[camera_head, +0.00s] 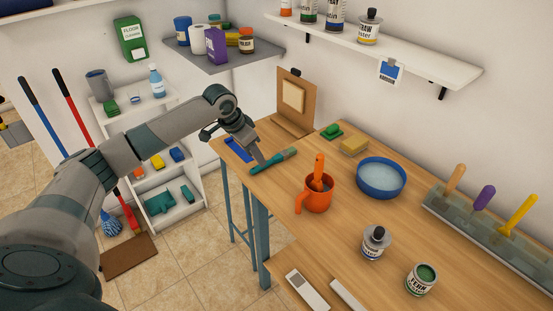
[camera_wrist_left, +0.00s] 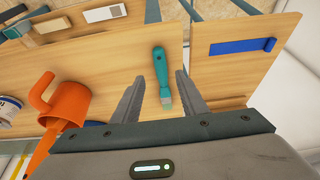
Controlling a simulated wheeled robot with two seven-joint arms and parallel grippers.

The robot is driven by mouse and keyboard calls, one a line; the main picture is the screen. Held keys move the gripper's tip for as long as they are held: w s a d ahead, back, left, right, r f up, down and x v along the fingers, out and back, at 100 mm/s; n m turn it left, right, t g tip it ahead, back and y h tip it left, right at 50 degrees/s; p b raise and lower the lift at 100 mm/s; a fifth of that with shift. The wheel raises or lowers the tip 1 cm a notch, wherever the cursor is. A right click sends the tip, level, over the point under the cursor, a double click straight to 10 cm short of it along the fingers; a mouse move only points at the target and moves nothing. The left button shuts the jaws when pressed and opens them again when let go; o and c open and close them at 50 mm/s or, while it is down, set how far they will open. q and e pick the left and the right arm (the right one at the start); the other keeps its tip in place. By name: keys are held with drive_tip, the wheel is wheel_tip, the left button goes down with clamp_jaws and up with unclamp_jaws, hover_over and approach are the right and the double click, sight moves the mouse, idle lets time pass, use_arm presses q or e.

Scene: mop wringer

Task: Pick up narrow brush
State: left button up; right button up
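The narrow brush (camera_head: 273,161), which I take to be the slim teal-handled tool, lies flat on the left part of the wooden workbench. In the left wrist view the brush (camera_wrist_left: 159,68) has a teal handle and a short pale grey end. My left gripper (camera_head: 261,159) is low over the bench at the brush. In the left wrist view the gripper (camera_wrist_left: 160,76) is open, with the brush showing between its two fingers and gaps on both sides. I cannot tell how far the fingertips are above the bench. My right gripper is in neither view.
A blue flat tool (camera_head: 238,149) lies beside the brush. An orange mug (camera_head: 317,195) with an orange-handled tool stands to the right. A wooden panel (camera_head: 292,104) stands behind.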

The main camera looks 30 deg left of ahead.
sight(274, 160)
use_arm(q)
drive_tip(key=shift+w+d+f+p, duration=0.1)
drive_tip(key=shift+w+f+p, duration=0.2)
drive_tip(key=shift+f+p, duration=0.25)
drive_tip(key=shift+p+x, duration=0.55)
drive_tip(key=shift+x, duration=1.4)
drive_tip(key=shift+w, duration=0.1)
clamp_jaws()
